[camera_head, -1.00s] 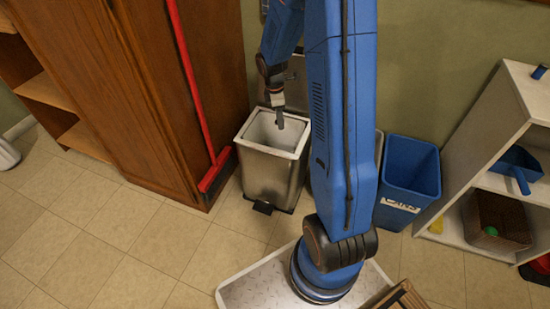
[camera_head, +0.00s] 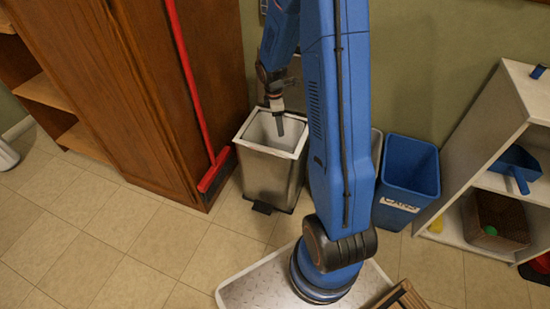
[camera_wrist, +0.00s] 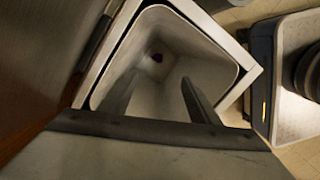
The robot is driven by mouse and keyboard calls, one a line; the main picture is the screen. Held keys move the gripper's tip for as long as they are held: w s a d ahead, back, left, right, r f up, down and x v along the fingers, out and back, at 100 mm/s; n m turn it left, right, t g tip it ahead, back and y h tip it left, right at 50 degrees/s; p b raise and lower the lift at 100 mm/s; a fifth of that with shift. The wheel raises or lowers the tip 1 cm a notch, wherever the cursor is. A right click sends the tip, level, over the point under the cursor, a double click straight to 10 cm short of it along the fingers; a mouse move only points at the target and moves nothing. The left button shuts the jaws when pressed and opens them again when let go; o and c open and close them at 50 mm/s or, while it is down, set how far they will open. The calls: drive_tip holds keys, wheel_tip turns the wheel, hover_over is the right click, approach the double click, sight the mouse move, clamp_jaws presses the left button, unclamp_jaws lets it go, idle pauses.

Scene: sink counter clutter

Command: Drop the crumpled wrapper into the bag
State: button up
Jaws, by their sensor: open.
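My gripper (camera_head: 280,127) points down over the mouth of the open steel bin (camera_head: 268,180), close to its rim. In the wrist view, the two fingers of my gripper (camera_wrist: 160,78) are spread apart with nothing between them. The bin's pale inner walls (camera_wrist: 202,72) show below the fingers. A small dark reddish thing (camera_wrist: 156,57) lies at the bottom of the bin; it is too small to tell whether it is the crumpled wrapper. I cannot make out a separate bag in either view.
A red broom (camera_head: 190,90) leans on the wooden cabinet (camera_head: 130,100) at left. A white shelf (camera_head: 500,150) stands at far right.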

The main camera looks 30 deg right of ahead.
drive_tip(key=shift+r, duration=0.1)
wheel_tip(320, 180, up, 17)
drive_tip(key=a, duration=0.2)
drive_tip(key=shift+w, duration=0.45)
drive_tip(key=shift+r, duration=0.1)
